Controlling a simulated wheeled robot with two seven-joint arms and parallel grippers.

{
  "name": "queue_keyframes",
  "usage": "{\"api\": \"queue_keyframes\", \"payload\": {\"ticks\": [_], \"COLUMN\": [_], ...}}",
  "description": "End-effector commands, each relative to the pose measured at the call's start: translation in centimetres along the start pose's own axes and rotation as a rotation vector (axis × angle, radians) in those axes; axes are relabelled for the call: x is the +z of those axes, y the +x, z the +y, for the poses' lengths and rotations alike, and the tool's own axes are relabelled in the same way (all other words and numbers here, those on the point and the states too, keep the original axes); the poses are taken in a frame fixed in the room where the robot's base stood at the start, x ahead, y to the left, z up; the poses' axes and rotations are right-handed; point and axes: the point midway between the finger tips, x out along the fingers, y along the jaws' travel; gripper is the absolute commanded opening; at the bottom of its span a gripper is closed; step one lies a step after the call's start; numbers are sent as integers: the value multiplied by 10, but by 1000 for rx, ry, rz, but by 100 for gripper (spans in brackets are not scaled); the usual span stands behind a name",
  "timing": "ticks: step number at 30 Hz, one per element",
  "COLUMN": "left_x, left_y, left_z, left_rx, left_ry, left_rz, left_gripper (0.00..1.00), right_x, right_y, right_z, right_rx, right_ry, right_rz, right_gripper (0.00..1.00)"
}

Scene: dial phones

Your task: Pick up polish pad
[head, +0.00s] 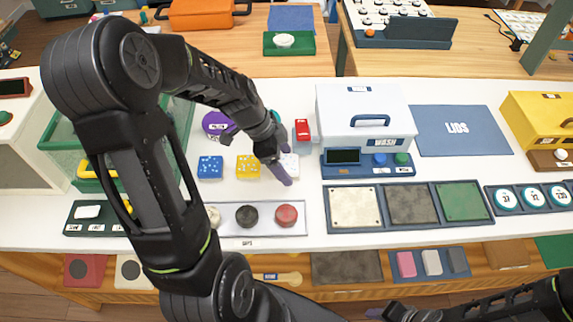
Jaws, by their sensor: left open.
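No label that I can read names a polish pad. Candidates are the blue block (210,167), yellow block (247,166) and white block (291,161), all speckled and in a row on the white counter. A shallow tray (266,233) in front holds pale, black (246,215) and red (287,215) round pieces. My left gripper (281,165) is open, with purple fingertips, over the white block and partly covering it. I cannot tell whether they touch. My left arm hides part of the tray. My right gripper (388,312) is low at the bottom edge, its jaws unclear.
A white box marked WASH (363,108) stands right of the blocks, near a red item (302,130). A framed set of white, grey and green panels (411,204) lies in front. A blue LIDS mat (462,130) is bare. A lower shelf (295,265) holds more pads.

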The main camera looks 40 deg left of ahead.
Motion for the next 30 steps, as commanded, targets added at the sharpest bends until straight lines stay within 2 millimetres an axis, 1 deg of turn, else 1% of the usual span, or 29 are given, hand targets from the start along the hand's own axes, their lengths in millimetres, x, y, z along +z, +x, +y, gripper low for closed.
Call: {"api": "queue_keyframes", "payload": {"ticks": [12,30], "left_x": [0,0], "left_y": [0,0], "left_z": [0,0], "left_rx": [0,0], "left_ry": [0,0], "left_rz": [0,0], "left_gripper": [81,32], "right_x": [0,0], "right_y": [0,0], "right_z": [0,0], "right_rx": [0,0], "right_ry": [0,0], "right_rz": [0,0], "right_gripper": [36,36]}}
